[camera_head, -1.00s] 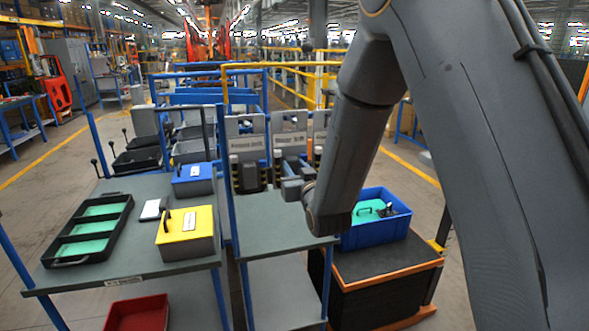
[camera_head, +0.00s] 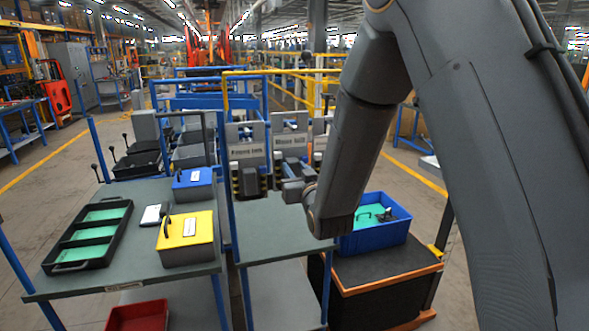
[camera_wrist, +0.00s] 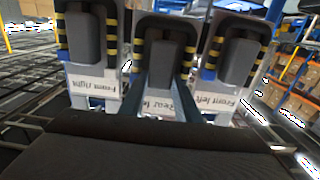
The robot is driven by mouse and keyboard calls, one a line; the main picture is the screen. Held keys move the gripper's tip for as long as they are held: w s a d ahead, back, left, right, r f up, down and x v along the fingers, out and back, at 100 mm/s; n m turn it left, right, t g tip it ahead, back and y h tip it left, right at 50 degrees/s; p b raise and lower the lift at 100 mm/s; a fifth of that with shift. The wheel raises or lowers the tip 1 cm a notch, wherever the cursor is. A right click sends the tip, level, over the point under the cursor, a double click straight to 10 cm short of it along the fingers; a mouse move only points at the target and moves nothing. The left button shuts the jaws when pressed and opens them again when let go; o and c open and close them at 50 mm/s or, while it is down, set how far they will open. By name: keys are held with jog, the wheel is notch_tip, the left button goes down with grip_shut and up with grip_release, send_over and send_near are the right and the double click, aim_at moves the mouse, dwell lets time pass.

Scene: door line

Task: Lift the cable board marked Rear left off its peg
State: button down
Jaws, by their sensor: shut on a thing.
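The cable board marked Rear left (camera_head: 290,136) is a grey plate with a white label in the head view. In the wrist view the board (camera_wrist: 166,48) is upside down, with a dark block, yellow-black stripes and a partly covered label. My gripper (camera_head: 298,190) is at its lower part in the head view. In the wrist view my gripper (camera_wrist: 159,98) is shut on the board at its label. The board stands higher than its left neighbour. Whether it is clear of its peg is hidden.
In the wrist view, the Front right board (camera_wrist: 92,45) and Front left board (camera_wrist: 236,50) stand close on either side. A grey table (camera_head: 275,241) lies below my gripper. A blue crate (camera_head: 375,238) stands at the right, and a yellow box (camera_head: 187,245) stands on the left table.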

jog(key=v, duration=1.2)
dwell(0.9)
